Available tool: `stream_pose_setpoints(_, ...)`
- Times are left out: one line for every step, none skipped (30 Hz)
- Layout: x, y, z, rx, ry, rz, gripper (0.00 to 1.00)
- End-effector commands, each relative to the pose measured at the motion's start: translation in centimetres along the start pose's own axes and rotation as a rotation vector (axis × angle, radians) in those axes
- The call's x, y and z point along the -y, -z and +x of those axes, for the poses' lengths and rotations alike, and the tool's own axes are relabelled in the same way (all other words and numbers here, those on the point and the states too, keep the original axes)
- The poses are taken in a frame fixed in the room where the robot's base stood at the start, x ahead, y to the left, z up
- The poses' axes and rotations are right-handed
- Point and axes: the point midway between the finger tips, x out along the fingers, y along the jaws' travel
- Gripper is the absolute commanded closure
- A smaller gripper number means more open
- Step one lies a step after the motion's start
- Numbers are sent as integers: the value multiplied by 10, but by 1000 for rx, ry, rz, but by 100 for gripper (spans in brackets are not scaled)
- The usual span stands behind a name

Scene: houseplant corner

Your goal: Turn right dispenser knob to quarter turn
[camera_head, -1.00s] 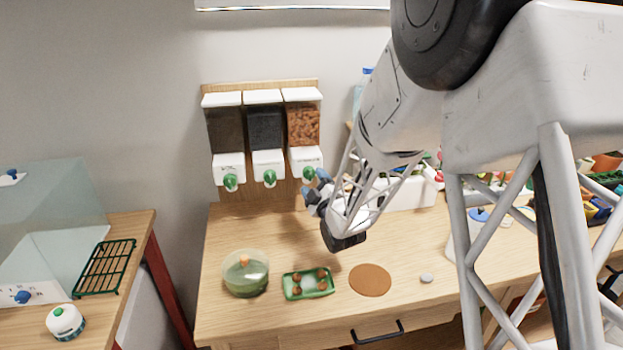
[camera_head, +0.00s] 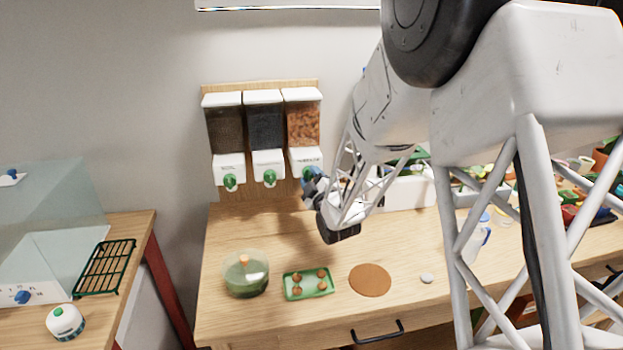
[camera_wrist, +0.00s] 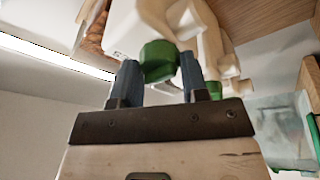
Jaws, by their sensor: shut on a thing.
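The right dispenser (camera_head: 303,124) holds orange-brown pieces and hangs in the row of three on the wall board. Its green knob (camera_wrist: 158,60) sits between my two blue fingertips in the wrist view. My gripper (camera_head: 309,176) is shut on this knob, one finger on each side (camera_wrist: 159,78). The green knobs of the middle dispenser (camera_head: 269,178) and the left dispenser (camera_head: 230,182) are in plain sight.
On the table below stand a lidded green bowl (camera_head: 246,275), a green tray (camera_head: 296,290) with several brown balls, a brown round mat (camera_head: 370,280) and a grey pebble (camera_head: 426,278). A white planter box (camera_head: 408,192) stands right of my gripper.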

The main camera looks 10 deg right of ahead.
Motion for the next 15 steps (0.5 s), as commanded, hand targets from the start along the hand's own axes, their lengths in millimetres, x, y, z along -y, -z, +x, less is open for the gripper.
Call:
stream_pose_setpoints(0,0,0,0,0,0,83)
stream_pose_setpoints(0,0,0,0,0,0,83)
stream_pose_setpoints(0,0,0,0,-1,1,83)
stream_pose_setpoints(0,0,0,0,-1,2,83)
stream_pose_setpoints(0,0,0,0,-1,4,83)
stream_pose_setpoints(0,0,0,1,-3,8,83)
stream_pose_setpoints(0,0,0,1,-4,12,83)
stream_pose_setpoints(0,0,0,1,-5,16,83)
stream_pose_setpoints(0,0,0,2,-7,23,83)
stream_pose_setpoints(0,0,0,2,-9,30,83)
stream_pose_setpoints(0,0,0,3,-12,38,83)
stream_pose_setpoints(0,0,0,3,-15,51,83)
stream_pose_setpoints(1,0,0,4,-18,62,83)
stream_pose_setpoints(1,0,0,5,-22,74,83)
stream_pose_setpoints(1,1,0,6,-27,93,83)
